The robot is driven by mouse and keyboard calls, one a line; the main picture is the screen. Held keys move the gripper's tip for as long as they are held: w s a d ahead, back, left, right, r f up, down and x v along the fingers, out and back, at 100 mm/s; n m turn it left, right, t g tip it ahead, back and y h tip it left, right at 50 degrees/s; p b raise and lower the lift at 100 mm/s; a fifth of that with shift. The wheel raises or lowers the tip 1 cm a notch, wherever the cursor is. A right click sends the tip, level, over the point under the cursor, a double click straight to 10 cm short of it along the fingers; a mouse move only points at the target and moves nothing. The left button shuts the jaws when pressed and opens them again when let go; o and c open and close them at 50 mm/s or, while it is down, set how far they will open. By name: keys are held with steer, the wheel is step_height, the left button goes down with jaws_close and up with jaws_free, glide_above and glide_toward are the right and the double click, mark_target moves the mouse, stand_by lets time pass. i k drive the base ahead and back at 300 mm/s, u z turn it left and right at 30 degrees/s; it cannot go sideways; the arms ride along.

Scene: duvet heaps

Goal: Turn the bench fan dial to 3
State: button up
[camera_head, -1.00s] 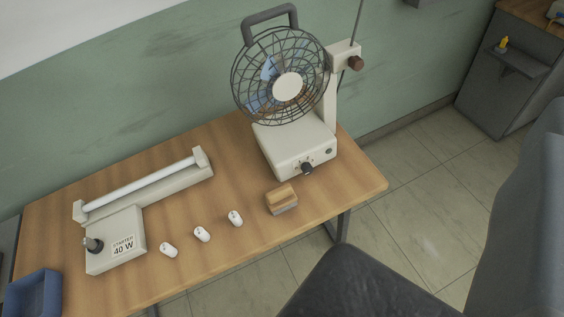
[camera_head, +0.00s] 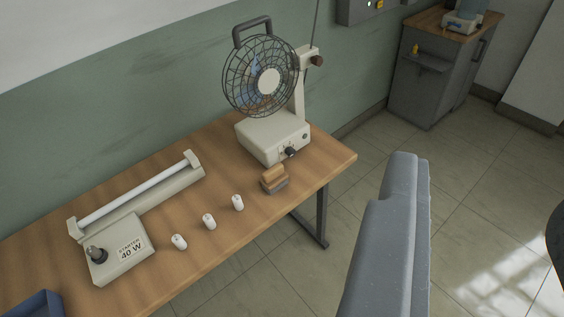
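The bench fan (camera_head: 272,140) stands on the far right part of the wooden bench, with a round wire cage and a cream base. Its dark dial (camera_head: 290,152) is a small knob on the front face of the base. The dial's pointer and numbers are too small to read.
A wooden block (camera_head: 273,179) sits before the fan. Several white starters lie along the bench (camera_head: 170,285), beside a tube lamp fixture (camera_head: 120,250).

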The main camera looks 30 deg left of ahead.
mark_target(290, 152)
steer(key=u, duration=0.6)
steer(key=i, duration=1)
steer(key=z, duration=0.15)
steer(key=k, duration=0.9)
steer(key=u, duration=0.65)
steer(key=i, duration=1.25)
steer(key=z, duration=0.3)
